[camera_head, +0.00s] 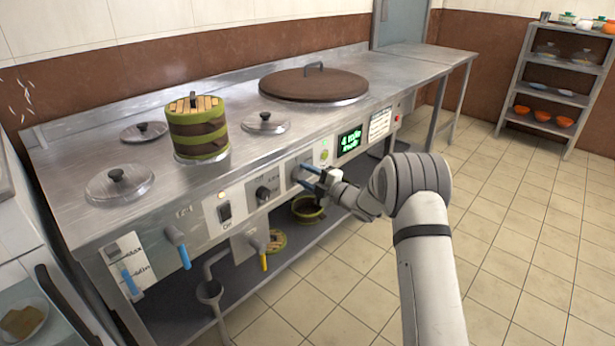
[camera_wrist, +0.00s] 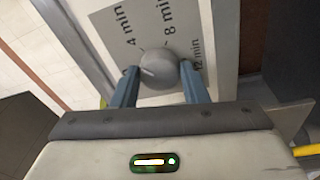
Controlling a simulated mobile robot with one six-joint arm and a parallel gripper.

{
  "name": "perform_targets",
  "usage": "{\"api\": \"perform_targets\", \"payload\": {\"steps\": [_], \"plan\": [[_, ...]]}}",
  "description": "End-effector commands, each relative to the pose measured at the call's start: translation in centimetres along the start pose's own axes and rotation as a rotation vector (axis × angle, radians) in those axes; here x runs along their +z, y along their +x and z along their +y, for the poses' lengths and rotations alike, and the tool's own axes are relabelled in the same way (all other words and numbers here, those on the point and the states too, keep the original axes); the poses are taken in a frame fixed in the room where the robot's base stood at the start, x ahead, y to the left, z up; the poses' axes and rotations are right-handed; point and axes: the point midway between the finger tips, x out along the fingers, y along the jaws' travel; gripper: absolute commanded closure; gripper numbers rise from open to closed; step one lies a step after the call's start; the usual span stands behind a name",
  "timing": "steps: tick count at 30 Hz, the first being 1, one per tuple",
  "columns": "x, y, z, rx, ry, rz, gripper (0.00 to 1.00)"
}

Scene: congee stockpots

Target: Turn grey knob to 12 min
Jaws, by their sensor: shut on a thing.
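The round grey knob (camera_wrist: 158,70) sits on a pale dial plate (camera_wrist: 115,32) marked 4 min, 8 min and 12 min in the wrist view. My gripper (camera_wrist: 157,78) has its two blue fingers on either side of the knob, shut on it. A light mark on the knob's face points toward the lower left in the wrist view; I cannot tell for sure which label it matches. In the head view my gripper (camera_head: 306,178) is at the front panel of the steel counter, and its fingers largely hide the knob.
Another dark knob (camera_head: 263,193) and a black switch (camera_head: 225,211) are left of my gripper on the same panel. A green display (camera_head: 349,142) is to its right. Blue-handled (camera_head: 178,248) and yellow-handled (camera_head: 262,256) taps stick out below. The floor in front is clear.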

Motion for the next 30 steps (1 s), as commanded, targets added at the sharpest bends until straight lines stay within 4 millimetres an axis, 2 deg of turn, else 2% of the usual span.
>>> {"api": "perform_targets", "payload": {"steps": [30], "plan": [[-0.38, 0.02, -0.12, 0.097, 0.959, -0.068, 0.83]]}}
